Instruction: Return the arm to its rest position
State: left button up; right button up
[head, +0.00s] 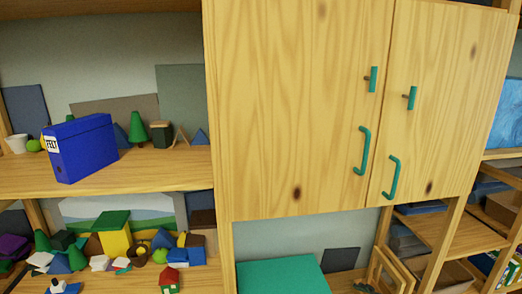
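Neither of my arms or grippers shows in the head view, so their pose and state are hidden. The view is filled by a wooden shelf unit with a closed two-door cupboard (290,110). The doors carry green handles, with a long curved one (363,150) on the left door and another (392,177) on the right door.
A blue binder (85,150) stands on the upper left shelf (160,178). The lower left shelf is crowded with coloured blocks, including a small red house (169,281). A green board (283,275) lies below the cupboard.

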jog(key=s+d+f+m+g+h, duration=0.1)
jog(key=s+d+f+m, duration=0.15)
jog(key=s+f, duration=0.6)
jog(key=s+d+f+m+g, duration=0.1)
jog(key=s+f+m+g, duration=0.15)
jog(key=s+f, duration=0.6)
jog(key=s+d+f+m+g+h, duration=0.25)
jog(key=s+f+m, duration=0.35)
jog(key=s+f, duration=0.8)
jog(key=s+f+b, duration=0.2)
jog(key=f+b, duration=0.1)
jog(key=f, duration=1)
jog(key=s+f+g+y+b, duration=0.1)
jog(key=f+b, duration=0.3)
jog(key=f, duration=0.9)
jog(key=s+f+b, duration=0.2)
jog(key=f+b, duration=0.1)
jog(key=f, duration=1.1)
jog(key=s+f+b, duration=0.4)
jog(key=s+f, duration=0.5)
jog(key=f, duration=0.3)
jog(key=s+f+g+b, duration=0.1)
jog(key=s+f+b, duration=0.3)
jog(key=s+f, duration=0.5)
notch_tip(320, 180, down, 4)
jog(key=shift+s+r+n+g, duration=0.25)
jog(key=shift+s+n+g, duration=0.05)
jog(key=shift+s+n, duration=0.1)
jog(key=shift+a+y, duration=0.1)
jog(key=shift+y, duration=0.15)
